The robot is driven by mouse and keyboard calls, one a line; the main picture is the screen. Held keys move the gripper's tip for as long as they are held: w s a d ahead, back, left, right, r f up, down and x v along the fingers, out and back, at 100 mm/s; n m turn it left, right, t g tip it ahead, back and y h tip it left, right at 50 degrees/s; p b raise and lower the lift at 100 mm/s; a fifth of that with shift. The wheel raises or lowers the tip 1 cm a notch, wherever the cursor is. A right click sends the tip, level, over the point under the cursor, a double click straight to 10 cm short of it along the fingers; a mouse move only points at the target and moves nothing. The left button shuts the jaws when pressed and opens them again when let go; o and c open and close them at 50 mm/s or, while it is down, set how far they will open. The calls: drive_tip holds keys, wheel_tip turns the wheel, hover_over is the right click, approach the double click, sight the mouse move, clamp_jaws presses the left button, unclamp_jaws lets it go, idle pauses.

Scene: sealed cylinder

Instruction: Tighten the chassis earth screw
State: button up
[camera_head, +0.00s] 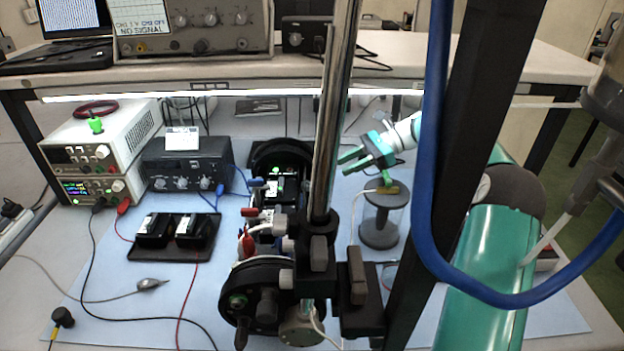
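My gripper (343,163) has teal fingers that point left, above and behind a clear sealed cylinder (380,216) with dark end caps. The fingers show a gap between them, and nothing is seen in it. A small green and brass-coloured fitting sits on the cylinder's top, just below the gripper; I cannot tell if they touch. I cannot make out the chassis earth screw for certain.
A dark apparatus with a metal column (334,110) stands mid-bench, left of my gripper. A thick blue hose (436,150) and a dark post cross the right side. A dark knobbed box (188,165), a black tray (172,252) and loose cables occupy the left.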

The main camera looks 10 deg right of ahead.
sight(310, 183)
drive_tip(key=x, duration=0.9)
drive_tip(key=shift+s+a+f, duration=0.1)
drive_tip(key=shift+a, duration=0.25)
drive_tip(key=c, duration=0.7)
